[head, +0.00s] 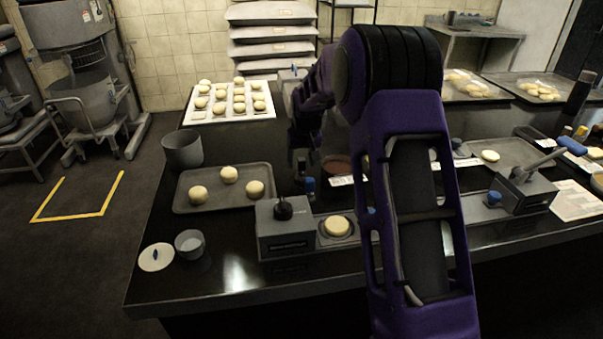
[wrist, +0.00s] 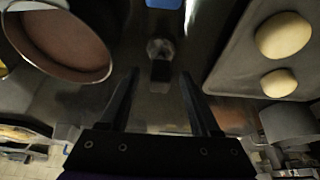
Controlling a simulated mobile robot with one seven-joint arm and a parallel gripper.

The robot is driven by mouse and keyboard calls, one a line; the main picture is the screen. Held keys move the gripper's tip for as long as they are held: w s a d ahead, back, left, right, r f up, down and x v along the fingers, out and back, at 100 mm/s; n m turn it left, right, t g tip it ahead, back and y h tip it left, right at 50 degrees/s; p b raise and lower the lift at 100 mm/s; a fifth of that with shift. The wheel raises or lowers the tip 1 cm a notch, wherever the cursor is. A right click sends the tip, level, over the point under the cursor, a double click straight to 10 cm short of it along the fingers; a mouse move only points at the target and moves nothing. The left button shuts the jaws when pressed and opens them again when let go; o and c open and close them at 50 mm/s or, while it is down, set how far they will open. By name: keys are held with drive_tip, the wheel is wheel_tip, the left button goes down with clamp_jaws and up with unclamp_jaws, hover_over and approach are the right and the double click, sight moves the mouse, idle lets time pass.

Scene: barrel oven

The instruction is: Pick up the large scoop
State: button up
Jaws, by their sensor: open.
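My gripper (wrist: 160,74) is open, pointing down over the dark counter, with its two dark fingers apart and nothing held between them. In the head view my gripper (head: 303,158) is small and partly dark against the counter. A small grey object with a dark part (wrist: 160,60) lies just ahead of the fingertips in the wrist view. A blue piece (wrist: 164,3) is cut off at that view's top edge; a blue-topped item (head: 309,185) shows below my gripper in the head view. I cannot tell for sure which of these is the large scoop.
A round bowl with brown contents (wrist: 58,42) stands beside my gripper. A tray with dough balls (head: 218,204) lies on the other side. A grey box (head: 284,232) and small dish (head: 337,228) stand nearer. A grey pot (head: 182,149) stands at the counter's left.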

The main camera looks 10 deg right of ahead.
clamp_jaws()
idle(0.3)
